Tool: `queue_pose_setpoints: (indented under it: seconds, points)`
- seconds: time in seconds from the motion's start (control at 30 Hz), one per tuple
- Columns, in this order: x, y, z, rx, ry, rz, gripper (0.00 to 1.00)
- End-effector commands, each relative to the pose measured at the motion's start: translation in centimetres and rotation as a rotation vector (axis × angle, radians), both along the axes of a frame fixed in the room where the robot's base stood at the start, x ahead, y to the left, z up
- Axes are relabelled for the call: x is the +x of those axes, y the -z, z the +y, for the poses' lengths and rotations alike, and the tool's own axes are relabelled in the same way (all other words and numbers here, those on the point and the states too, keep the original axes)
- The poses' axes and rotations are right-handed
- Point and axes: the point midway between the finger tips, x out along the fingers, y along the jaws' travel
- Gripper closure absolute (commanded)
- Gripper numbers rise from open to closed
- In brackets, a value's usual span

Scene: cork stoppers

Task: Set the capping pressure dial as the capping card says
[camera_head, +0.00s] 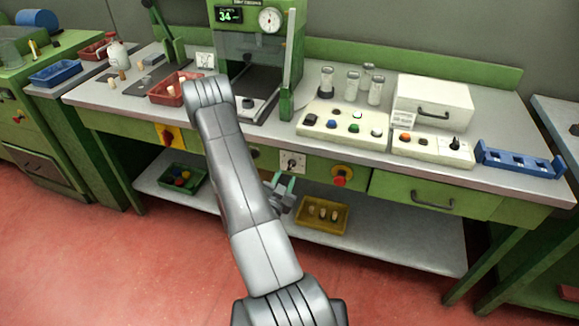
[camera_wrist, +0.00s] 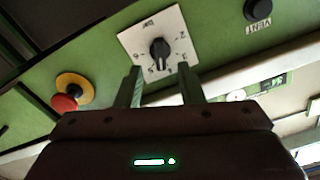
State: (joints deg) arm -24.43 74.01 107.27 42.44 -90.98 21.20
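The pressure dial is a black knob (camera_wrist: 159,49) on a square white plate (camera_wrist: 139,38) with numbers around it, set in the green bench front. The plate also shows in the head view (camera_head: 292,157). A light mark shows at the knob's lower end in the wrist view, but I cannot tell the exact setting. My gripper (camera_wrist: 162,76) is open, its two green fingers apart and pointing at the dial, with nothing between them. In the head view my gripper (camera_head: 281,184) is just in front of the panel below the dial. I cannot tell which card is the capping card; no card text is legible.
A red stop button (camera_head: 340,174) on yellow sits right of the dial. A black vent button (camera_wrist: 257,10) is on its other side. The press display (camera_head: 229,15) reads 34. A yellow tray (camera_head: 305,230) is on the shelf below.

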Motion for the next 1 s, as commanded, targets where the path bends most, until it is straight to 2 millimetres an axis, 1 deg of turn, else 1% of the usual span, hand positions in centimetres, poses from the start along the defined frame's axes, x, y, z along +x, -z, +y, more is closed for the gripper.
queue_pose_setpoints:
  seconds: [0.03, 0.1, 0.2, 0.3, 0.43, 0.67, 0.7, 0.83, 0.87, 1.0]
  points:
    - [1.0, -0.3, -0.4, 0.002, 0.004, -0.004, 0.65]
    - [2.1, -0.2, -0.8, 0.001, 0.004, -0.002, 0.65]
    - [3.5, -0.2, -1.2, 0.002, 0.003, -0.002, 0.65]
    - [4.4, -0.1, -1.5, 0.001, 0.001, -0.001, 0.65]
    - [4.9, 0.0, -1.6, 0.000, 0.000, 0.000, 0.65]
    - [5.0, 0.0, -1.6, -0.001, 0.000, 0.001, 0.65]
    - [5.0, 0.0, -1.6, -0.001, 0.000, 0.001, 0.67]
    - [5.0, 0.0, -1.6, 0.000, 0.000, 0.001, 0.93]
    - [5.0, 0.0, -1.6, 0.000, 0.000, 0.001, 0.96]
    - [5.0, 0.1, -1.6, 0.002, 0.000, -0.001, 0.96]
